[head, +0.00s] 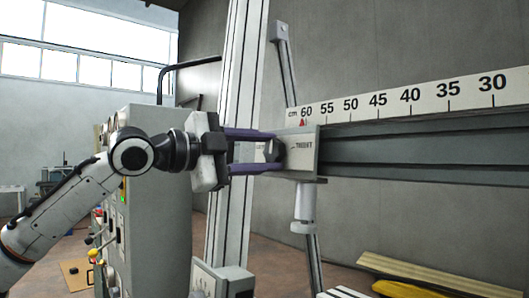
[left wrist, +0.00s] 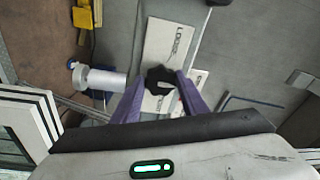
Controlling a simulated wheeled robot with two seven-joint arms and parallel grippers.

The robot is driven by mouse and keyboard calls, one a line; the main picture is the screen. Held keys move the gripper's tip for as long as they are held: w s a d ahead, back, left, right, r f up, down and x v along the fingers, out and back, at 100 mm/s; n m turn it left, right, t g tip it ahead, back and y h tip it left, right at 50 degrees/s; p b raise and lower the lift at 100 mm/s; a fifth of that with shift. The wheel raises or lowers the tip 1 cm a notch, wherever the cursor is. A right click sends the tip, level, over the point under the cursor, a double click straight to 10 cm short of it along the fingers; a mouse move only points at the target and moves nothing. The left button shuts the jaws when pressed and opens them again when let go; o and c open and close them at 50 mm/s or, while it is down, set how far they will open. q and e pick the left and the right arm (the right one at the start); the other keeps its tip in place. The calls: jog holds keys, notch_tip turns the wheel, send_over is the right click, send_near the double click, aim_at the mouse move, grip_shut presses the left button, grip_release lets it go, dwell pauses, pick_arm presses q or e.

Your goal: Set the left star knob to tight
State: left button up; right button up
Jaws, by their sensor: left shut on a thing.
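The left star knob (head: 273,150) is dark and sits on a light plate (head: 304,164) at the left end of the horizontal rail. The plate has the word TIGHT to the right of the knob. In the left wrist view the black knob (left wrist: 160,79) sits between the purple fingertips, and the word LOOSE is readable on the plate (left wrist: 158,38). My left gripper (head: 278,151) is shut on the knob, one finger above it and one below in the head view. The knob's exact pointing direction is hard to tell. My right gripper is in neither view.
A ruler scale (head: 420,95) runs along the top of the rail (head: 430,145), with a red pointer (head: 302,122) near 60. A tall pale column (head: 238,90) stands behind my gripper. A grey control cabinet (head: 155,215) stands at the left. Yellow planks (head: 430,272) lie at the lower right.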

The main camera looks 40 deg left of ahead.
pick_arm(q)
jog(key=m+p, duration=0.1)
jog(key=m, duration=0.4)
jog(key=shift+a+r+g, duration=0.1)
jog(key=shift+r+g, duration=0.05)
jog(key=shift+g, duration=0.15)
jog(key=m, duration=0.2)
jog(key=m+p, duration=0.1)
jog(key=m, duration=0.1)
jog(key=shift+r+m+g+h, duration=0.2)
jog(key=shift+m+g+h, duration=0.1)
jog(key=m+p, duration=0.1)
jog(key=m, duration=0.2)
jog(key=shift+m+g+p, duration=0.3)
jog(key=shift+m+p, duration=0.2)
jog(key=shift+m, duration=0.5)
jog(key=o, duration=1)
jog(key=shift+o, duration=0.2)
